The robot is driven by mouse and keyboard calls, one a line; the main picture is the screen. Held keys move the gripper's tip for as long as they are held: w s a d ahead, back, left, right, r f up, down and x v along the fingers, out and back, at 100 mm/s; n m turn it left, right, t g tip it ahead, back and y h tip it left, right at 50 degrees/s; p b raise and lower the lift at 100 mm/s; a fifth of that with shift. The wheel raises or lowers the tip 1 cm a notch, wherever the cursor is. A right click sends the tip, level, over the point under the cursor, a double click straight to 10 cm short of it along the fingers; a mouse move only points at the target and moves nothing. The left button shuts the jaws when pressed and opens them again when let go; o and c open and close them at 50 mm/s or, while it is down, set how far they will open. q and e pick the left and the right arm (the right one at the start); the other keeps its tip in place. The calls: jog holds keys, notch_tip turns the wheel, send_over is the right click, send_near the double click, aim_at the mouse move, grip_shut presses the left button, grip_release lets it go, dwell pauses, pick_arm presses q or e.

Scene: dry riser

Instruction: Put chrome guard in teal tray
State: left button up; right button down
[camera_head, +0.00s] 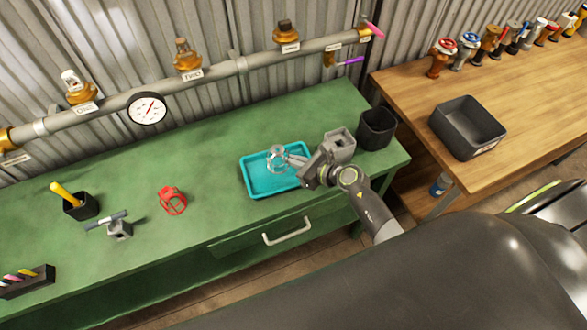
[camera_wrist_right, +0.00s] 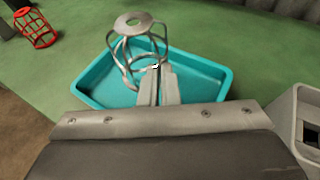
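The chrome guard (camera_head: 276,157) is a small silver wire cage. My right gripper (camera_head: 297,160) is shut on its side; in the right wrist view the fingers (camera_wrist_right: 158,84) meet at a wire of the guard (camera_wrist_right: 136,40). The guard stands roughly upright over the teal tray (camera_head: 262,185), which also shows in the right wrist view (camera_wrist_right: 215,78). I cannot tell whether the guard touches the tray floor. The tray looks otherwise empty. My left gripper does not show.
A red wire guard (camera_head: 172,200) sits on the green bench left of the tray. A grey block (camera_head: 340,145) and a black bin (camera_head: 377,128) stand close right of my right gripper. A pipe with a gauge (camera_head: 147,107) runs along the back.

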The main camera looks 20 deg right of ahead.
jog(key=shift+f+b, duration=0.5)
jog(key=shift+f, duration=1.4)
jog(key=shift+f, duration=0.15)
jog(key=c, duration=1.7)
grip_release()
